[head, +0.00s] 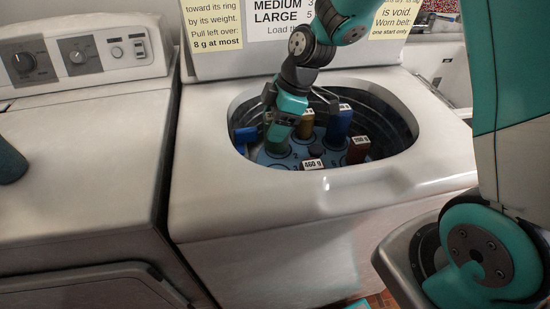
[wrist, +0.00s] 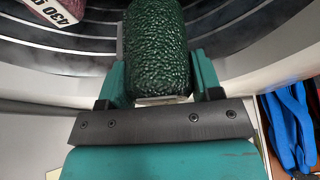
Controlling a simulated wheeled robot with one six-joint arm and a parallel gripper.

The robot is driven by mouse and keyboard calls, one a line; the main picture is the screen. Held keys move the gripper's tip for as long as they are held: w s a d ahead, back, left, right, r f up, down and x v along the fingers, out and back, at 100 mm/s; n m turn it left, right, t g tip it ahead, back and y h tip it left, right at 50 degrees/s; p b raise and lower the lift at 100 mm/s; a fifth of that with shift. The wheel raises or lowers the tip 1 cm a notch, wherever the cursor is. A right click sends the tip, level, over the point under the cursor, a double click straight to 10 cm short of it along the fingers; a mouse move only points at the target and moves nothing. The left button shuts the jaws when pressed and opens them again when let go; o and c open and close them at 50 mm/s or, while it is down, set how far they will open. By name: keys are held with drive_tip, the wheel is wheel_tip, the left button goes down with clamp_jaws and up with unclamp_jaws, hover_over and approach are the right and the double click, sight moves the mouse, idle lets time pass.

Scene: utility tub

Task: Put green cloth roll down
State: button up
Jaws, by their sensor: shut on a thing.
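The green cloth roll (wrist: 158,45) is a dark green, rough-textured cylinder. In the wrist view it sits between the two teal fingers of my gripper (wrist: 160,78), which is shut on it. In the head view my gripper (head: 282,118) reaches down into the open washer tub (head: 400,165), at its left half. The roll (head: 278,133) shows below the fingers there, above or at the blue tub floor. I cannot tell whether its lower end touches the floor.
Around the roll in the tub stand a blue block (head: 245,136), a yellow one (head: 306,123), another blue one (head: 338,127), a brown labelled one (head: 358,150) and a dark one marked 460 g (head: 312,164). A pink labelled item (wrist: 55,10) shows in the wrist view.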

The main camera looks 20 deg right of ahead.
wheel_tip(320, 180, down, 10)
drive_tip(key=shift+f, duration=0.15)
drive_tip(key=shift+f, duration=0.1)
idle(0.3)
drive_tip(key=o, duration=1.2)
drive_tip(key=shift+c, duration=0.2)
drive_tip(key=v, duration=1.2)
drive_tip(key=s+a+r+m, duration=0.3)
drive_tip(key=s+r, duration=0.1)
drive_tip(key=s, duration=0.3)
drive_tip(key=s+a+r+m, duration=0.2)
drive_tip(key=s+a+r, duration=0.1)
drive_tip(key=s, duration=0.4)
drive_tip(key=s+a+r+m+g, duration=0.1)
drive_tip(key=s+a+r+m, duration=0.2)
drive_tip(key=s+r, duration=0.3)
drive_tip(key=shift+s+m, duration=0.3)
drive_tip(key=shift+s, duration=0.3)
drive_tip(key=shift+o, duration=0.9)
